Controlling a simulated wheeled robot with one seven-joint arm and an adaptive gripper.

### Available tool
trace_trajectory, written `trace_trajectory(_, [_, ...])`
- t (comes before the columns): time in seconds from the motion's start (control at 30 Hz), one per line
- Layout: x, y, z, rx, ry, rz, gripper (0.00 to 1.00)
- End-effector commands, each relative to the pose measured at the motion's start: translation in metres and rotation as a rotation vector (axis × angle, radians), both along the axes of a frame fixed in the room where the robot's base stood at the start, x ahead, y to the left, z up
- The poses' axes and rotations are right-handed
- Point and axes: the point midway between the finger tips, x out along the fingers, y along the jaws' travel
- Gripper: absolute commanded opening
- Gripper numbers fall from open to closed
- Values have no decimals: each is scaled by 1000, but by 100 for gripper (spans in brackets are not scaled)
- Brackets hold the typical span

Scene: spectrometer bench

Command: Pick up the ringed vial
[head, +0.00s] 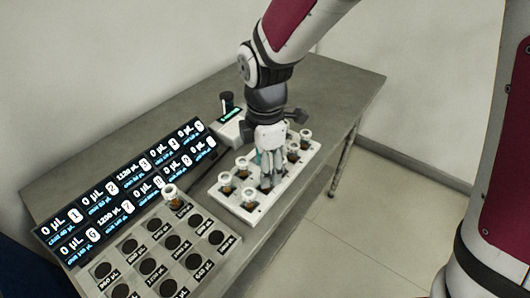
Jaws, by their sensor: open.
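A white rack (225,203) on the bench holds several small amber vials with pale caps. Vials show at its front left (226,183), at its front (249,198) and at its back right (305,139). Another amber vial (171,194) stands apart in the grey labelled tray. No ring mark is clear at this size, so I cannot tell which vial is the ringed one. My gripper (267,184) points down over the middle of the rack, open. It hides part of the rack, and I cannot tell whether a vial stands between its fingers.
The grey tray (219,258) has several dark round wells with volume labels. A dark display panel (130,185) with volume readouts stands behind it. A small white device with a black top (228,104) stands behind the rack. The bench's far right (345,85) is bare.

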Motion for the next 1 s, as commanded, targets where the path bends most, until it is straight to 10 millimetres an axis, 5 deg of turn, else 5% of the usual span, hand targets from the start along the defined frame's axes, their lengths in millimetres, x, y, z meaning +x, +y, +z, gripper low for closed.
trace_trajectory(0.3, [-2,-1,-42,-1,4,-1,50])
trace_trajectory(0.63, [-2,-1,-49,0,0,-1,50])
trace_trajectory(0.87, [-2,-1,-49,0,1,-1,0])
trace_trajectory(1.0, [-2,-1,-49,0,1,-1,0])
